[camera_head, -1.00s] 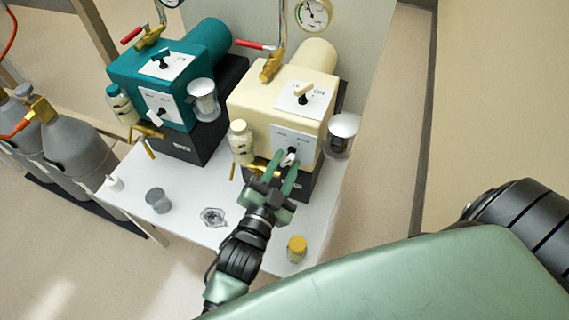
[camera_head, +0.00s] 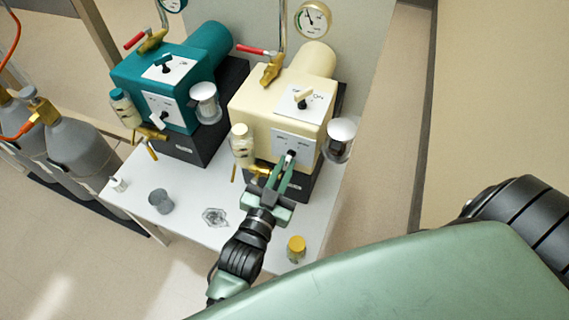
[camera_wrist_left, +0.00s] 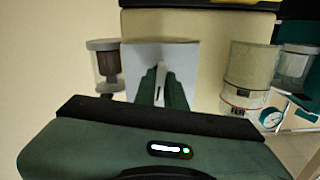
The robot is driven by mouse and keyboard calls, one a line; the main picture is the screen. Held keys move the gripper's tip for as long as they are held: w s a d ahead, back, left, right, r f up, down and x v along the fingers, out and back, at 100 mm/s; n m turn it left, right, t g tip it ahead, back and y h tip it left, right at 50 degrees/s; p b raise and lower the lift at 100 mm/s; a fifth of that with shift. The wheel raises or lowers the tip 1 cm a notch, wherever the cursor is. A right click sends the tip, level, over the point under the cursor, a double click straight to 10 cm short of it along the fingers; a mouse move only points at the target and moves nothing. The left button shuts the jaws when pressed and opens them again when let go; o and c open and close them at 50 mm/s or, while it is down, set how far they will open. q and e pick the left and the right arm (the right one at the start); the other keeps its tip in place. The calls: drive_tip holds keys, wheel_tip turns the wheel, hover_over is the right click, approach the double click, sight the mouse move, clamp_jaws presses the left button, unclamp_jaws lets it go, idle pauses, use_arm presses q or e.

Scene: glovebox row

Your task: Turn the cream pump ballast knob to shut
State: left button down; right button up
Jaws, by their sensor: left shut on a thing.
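The cream pump (camera_head: 253,105) stands on the right side of the white table. Its front plate (camera_head: 296,141) carries the ballast knob (camera_head: 291,154), a small black base with a pale pointer. My left gripper (camera_head: 286,167) is in front of this plate and shut on the knob, with its green fingers drawn together. In the left wrist view the fingers (camera_wrist_left: 160,88) close on the pale pointer (camera_wrist_left: 160,77), which looks near upright there. The fingers hide most of the knob and the lower plate markings. My right gripper is not in view.
A teal pump (camera_head: 158,85) stands to the left of the cream one. A glass oil bottle (camera_head: 241,146) and a clear jar (camera_head: 339,138) flank the knob plate. Gas cylinders (camera_head: 75,145) are at left.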

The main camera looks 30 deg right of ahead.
use_arm(q)
drive_tip(key=shift+n+p, duration=0.3)
drive_tip(key=shift+n, duration=0.5)
drive_tip(key=c, duration=1.5)
unclamp_jaws()
drive_tip(key=v, duration=0.8)
drive_tip(key=shift+d, duration=0.1)
